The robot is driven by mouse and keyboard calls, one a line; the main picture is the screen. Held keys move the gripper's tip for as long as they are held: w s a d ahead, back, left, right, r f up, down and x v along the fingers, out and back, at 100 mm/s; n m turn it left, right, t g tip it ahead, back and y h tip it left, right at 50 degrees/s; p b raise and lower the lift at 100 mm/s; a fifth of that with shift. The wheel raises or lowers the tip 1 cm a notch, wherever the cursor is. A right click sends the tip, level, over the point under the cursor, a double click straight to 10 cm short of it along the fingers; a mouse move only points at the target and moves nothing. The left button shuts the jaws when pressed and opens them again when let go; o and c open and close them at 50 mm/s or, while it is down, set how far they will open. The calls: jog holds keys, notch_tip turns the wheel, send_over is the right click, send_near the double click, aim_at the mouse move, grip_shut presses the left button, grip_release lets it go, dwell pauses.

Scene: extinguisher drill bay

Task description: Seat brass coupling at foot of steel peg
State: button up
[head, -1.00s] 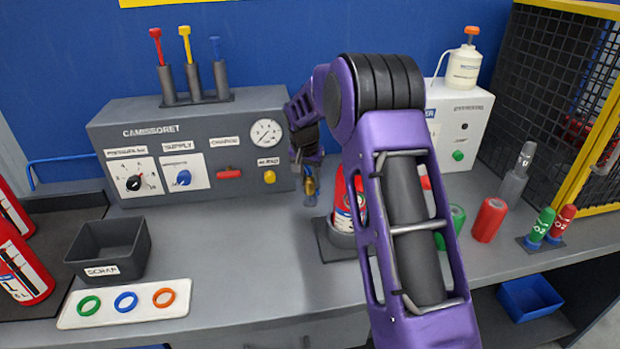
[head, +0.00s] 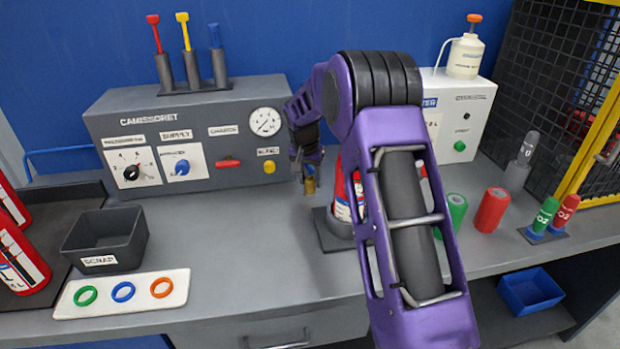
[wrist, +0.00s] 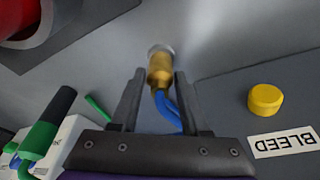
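The brass coupling (wrist: 160,72) sits between my gripper's fingertips in the wrist view, with a blue hose trailing from it back between the fingers. It also shows small in the head view (head: 310,185), just above the bench. My gripper (wrist: 158,80) appears closed on it, one finger on each side, the coupling's end sticking out past the tips. A pale round metal piece (wrist: 160,48) shows just beyond that end; it may be the steel peg. Most of it is hidden, and I cannot tell whether the coupling is around it or apart.
A grey control panel (head: 240,195) with a yellow bleed button (wrist: 265,99) stands close by. A red cylinder in a grey holder (head: 325,232) is just right of my gripper, partly behind my arm. The scrap bin (head: 105,240) and ring tray (head: 65,305) lie left; bench between is clear.

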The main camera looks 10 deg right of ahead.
jog(key=o, duration=0.4)
jog(key=shift+c, duration=0.2)
jog(key=p+v, duration=0.1)
jog(key=v, duration=1.6)
jog(key=shift+r, duration=0.25)
